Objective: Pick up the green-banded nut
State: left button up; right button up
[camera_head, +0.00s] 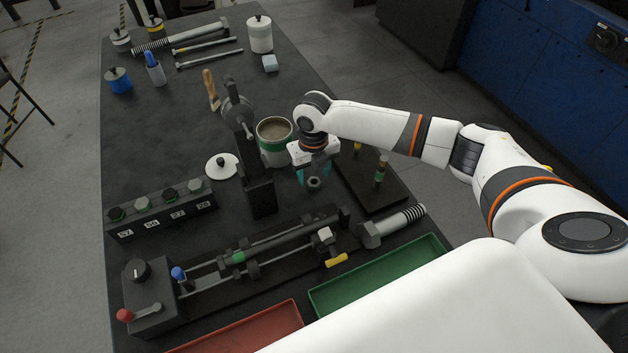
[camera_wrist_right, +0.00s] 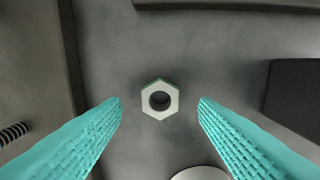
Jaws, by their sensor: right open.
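My right gripper (camera_head: 313,178) is open over the table, pointing down, to the right of the round tin. A hexagonal nut (camera_head: 314,183) lies just below it, flat on the dark table. In the right wrist view the nut (camera_wrist_right: 147,99) is pale grey-green with a dark round hole, near the middle of the picture. The teal fingers of the right gripper (camera_wrist_right: 160,112) stand on either side of it, apart from it. My left gripper is not in view.
The open tin (camera_head: 275,152) and a dark upright stand (camera_head: 259,190) are left of the gripper. A dark plate with small posts (camera_head: 388,190) is to its right. A bench fixture (camera_head: 240,262), a large bolt (camera_head: 392,226) and a green tray (camera_head: 380,275) are nearer.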

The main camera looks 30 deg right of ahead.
notch_tip(320, 180, down, 2)
jog(key=shift+f, duration=0.1)
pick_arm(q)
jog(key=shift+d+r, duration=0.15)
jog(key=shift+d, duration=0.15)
